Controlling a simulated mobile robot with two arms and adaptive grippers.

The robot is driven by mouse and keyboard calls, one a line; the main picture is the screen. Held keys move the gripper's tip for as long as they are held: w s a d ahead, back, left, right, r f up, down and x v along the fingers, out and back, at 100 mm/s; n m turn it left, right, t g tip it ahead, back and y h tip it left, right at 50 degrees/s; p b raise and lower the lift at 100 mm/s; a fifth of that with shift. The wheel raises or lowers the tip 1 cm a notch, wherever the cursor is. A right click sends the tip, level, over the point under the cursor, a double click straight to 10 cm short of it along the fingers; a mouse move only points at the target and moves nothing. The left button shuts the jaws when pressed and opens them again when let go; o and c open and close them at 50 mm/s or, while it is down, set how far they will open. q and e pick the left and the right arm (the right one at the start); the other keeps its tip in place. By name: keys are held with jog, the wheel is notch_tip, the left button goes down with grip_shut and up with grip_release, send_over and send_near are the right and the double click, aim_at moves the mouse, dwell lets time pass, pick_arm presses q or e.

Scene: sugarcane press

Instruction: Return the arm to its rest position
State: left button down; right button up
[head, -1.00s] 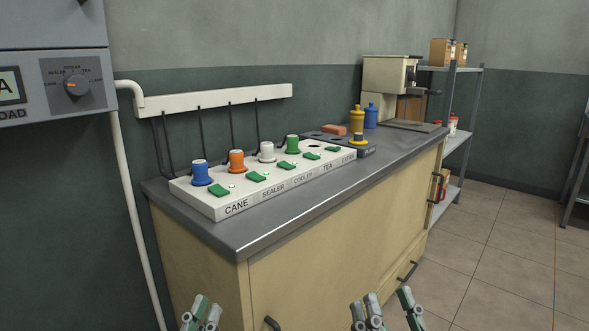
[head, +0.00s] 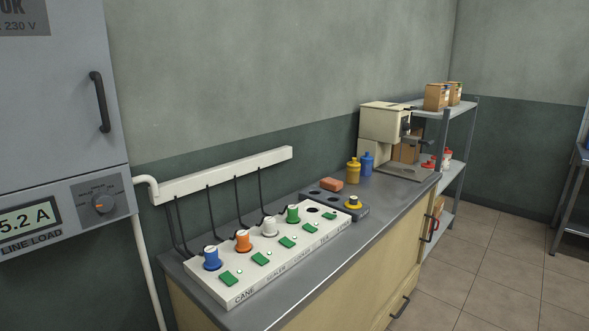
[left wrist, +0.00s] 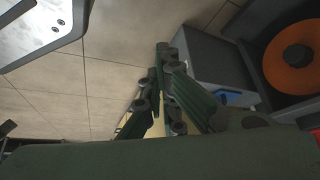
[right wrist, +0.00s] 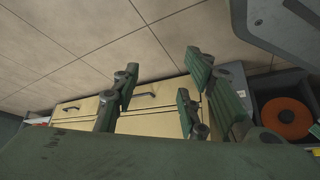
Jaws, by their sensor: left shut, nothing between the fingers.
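My left gripper (left wrist: 160,95) shows in the left wrist view with its green-padded fingers close together and nothing held. It hangs over the tiled floor, apart from the counter. My right gripper (right wrist: 160,88) shows in the right wrist view with its fingers spread and nothing between them. The cream cabinet front (right wrist: 150,95) with dark handles lies beyond its fingers. Neither gripper nor arm is in the head view.
The grey counter (head: 320,270) carries a white socket strip (head: 300,258) with blue, orange, white and green plugs. A grey panel (head: 60,130) on the left reads 5.2 A. Yellow and blue bottles, a cream machine (head: 383,135) and a shelf stand farther back. Tiled floor (head: 480,265) is open at right.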

pick_arm(q)
jog(key=s+a+g+p, duration=0.2)
jog(key=s, duration=0.7)
jog(key=s+a+f+g+y+p, duration=0.1)
jog(key=s+a+g+p, duration=0.1)
jog(key=s, duration=0.7)
jog(key=shift+s+a+f+g+p, duration=0.15)
jog(key=shift+s+a+g+p, duration=0.25)
jog(key=shift+g, duration=0.1)
pick_arm(e)
jog(key=s+d+g, duration=0.2)
jog(key=s, duration=0.7)
jog(key=s+d+f+g+h, duration=0.1)
jog(key=s+d+g, duration=0.1)
jog(key=s, duration=0.8)
jog(key=shift+d+f+g, duration=0.15)
jog(key=shift+d+g, duration=0.25)
jog(key=shift+g, duration=0.1)
jog(key=shift+w, duration=0.1)
